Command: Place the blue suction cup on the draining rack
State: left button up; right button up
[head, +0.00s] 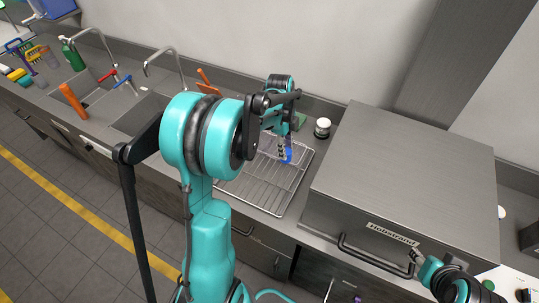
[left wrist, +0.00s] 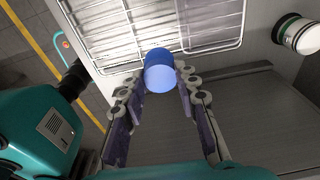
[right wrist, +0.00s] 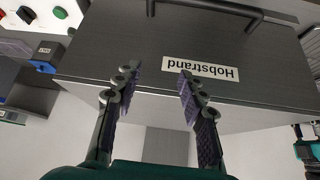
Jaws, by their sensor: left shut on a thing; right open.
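The blue suction cup (left wrist: 159,75) is between the fingertips of my left gripper (left wrist: 160,82), which is shut on it.
The large steel Hobstrand box (head: 408,165) with a front handle stands right of the rack. Sinks with taps (head: 104,96), a green bottle (head: 72,55) and brushes are at the left.

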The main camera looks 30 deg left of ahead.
pick_arm(q)
jog(key=s+a+f, duration=0.2)
jog(key=s+a+f+b, duration=0.1)
jog(key=s+a+f, duration=0.1)
jog(key=s+a, duration=0.1)
jog(key=s+a+f, duration=0.2)
jog(key=s+f, duration=0.1)
jog(key=shift+s+a, duration=0.1)
jog(key=shift+a, duration=0.25)
jog(key=shift+f+b, duration=0.5)
jog(key=shift+f, duration=1.45)
jog(key=shift+f, duration=0.1)
jog(key=o, duration=1)
